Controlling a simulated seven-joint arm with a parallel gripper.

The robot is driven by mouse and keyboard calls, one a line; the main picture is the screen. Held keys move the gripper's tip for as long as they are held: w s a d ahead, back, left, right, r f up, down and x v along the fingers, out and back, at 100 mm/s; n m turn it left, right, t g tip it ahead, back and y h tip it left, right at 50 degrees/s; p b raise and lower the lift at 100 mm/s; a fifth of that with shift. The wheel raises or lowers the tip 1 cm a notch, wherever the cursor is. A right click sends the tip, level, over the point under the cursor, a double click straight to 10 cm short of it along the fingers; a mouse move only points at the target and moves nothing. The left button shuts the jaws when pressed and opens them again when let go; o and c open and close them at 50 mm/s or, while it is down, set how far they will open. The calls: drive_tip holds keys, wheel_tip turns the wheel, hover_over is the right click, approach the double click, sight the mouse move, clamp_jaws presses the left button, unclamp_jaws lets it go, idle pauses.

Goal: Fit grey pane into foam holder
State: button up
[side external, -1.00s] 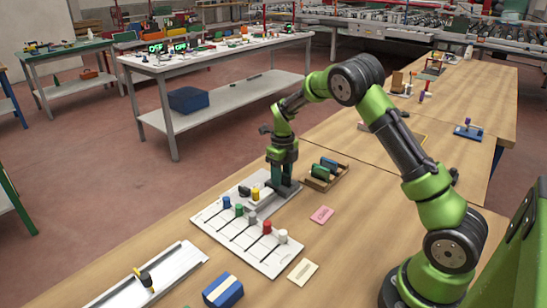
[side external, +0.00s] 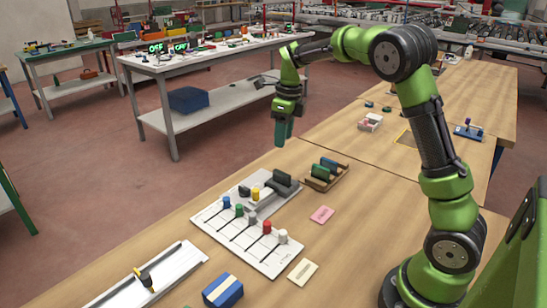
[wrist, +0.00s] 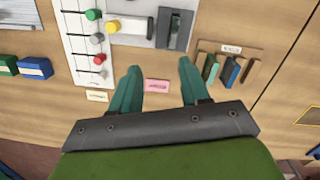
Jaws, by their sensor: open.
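A dark grey pane (side external: 283,177) stands on edge in a dark grey block, which looks like the foam holder (side external: 290,189), at the far right end of the white board. In the wrist view the pane (wrist: 175,27) shows as a dark strip within the holder (wrist: 185,14). How deep it sits cannot be told. My gripper (side external: 283,141) hangs in the air above and behind the holder, clear of it. In the wrist view its two teal fingers (wrist: 159,72) are apart with nothing between them.
A wooden rack (side external: 326,172) with green and blue panes stands right of the holder. The white board (side external: 240,255) carries several coloured knobs. A pink card (side external: 322,214), a cream card (side external: 303,271) and a blue block (side external: 223,291) lie on the table.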

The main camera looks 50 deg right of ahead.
drive_tip(key=s+a+r+n+t+y, duration=0.1)
drive_tip(key=s+a+r+n+t, duration=0.2)
drive_tip(key=s+a+r+n, duration=0.75)
drive_tip(key=s+a+f+n+t, duration=0.1)
drive_tip(key=s+a+f+n, duration=0.1)
drive_tip(key=s+n, duration=0.3)
drive_tip(key=s+a+f+n+t, duration=0.2)
drive_tip(key=s+n, duration=0.4)
drive_tip(key=n, duration=0.7)
drive_tip(key=shift+a+f, duration=0.2)
drive_tip(key=shift+a, duration=0.2)
drive_tip(key=shift+c, duration=0.3)
